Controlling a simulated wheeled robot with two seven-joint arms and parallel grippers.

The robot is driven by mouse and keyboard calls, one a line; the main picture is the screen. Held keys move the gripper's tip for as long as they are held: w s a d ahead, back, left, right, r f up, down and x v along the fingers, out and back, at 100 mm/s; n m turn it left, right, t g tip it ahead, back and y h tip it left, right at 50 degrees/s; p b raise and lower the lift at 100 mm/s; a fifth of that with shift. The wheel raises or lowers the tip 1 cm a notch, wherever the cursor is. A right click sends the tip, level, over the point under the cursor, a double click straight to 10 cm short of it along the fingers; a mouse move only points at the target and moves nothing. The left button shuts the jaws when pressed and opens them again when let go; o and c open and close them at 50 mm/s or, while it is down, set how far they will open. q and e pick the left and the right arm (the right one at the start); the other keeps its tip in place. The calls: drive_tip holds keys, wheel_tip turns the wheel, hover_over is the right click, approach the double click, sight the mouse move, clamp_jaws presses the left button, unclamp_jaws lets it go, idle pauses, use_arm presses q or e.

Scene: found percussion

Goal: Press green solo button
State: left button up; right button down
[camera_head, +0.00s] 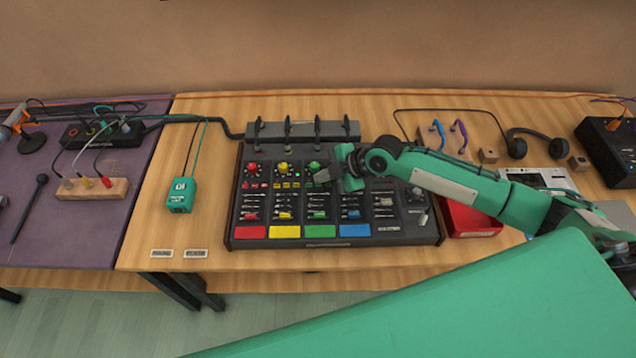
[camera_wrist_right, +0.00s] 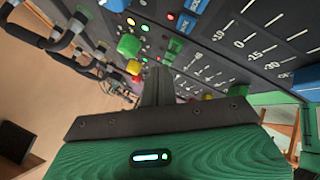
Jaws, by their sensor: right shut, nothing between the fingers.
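The mixer (camera_head: 268,205) lies on the wooden table with red, yellow, green and blue channel strips. In the green strip, a green knob (camera_head: 314,165) shows just above my right gripper (camera_head: 325,176). That gripper is shut and empty, its tips low over the panel. In the right wrist view, the shut fingers (camera_wrist_right: 157,80) point at the panel, between a round green knob (camera_wrist_right: 128,45) and a rectangular green button (camera_wrist_right: 175,48). I cannot tell whether the tips touch the panel. The fingers hide part of the strip. My left gripper is not in view.
A teal box (camera_head: 181,195) on a cord lies left of the mixer. Cables and plugs run along the back bar (camera_head: 303,131). Headphones (camera_head: 517,147) lie further right.

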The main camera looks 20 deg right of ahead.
drive_tip(key=shift+f, duration=0.4)
drive_tip(key=shift+f+b, duration=0.15)
drive_tip(key=shift+b, duration=0.2)
drive_tip(key=shift+r+p, duration=0.4)
drive_tip(key=shift+r, duration=0.25)
wheel_tip(320, 180, up, 6)
drive_tip(key=p, duration=0.4)
idle(0.3)
drive_tip(key=shift+d, duration=0.1)
idle(0.4)
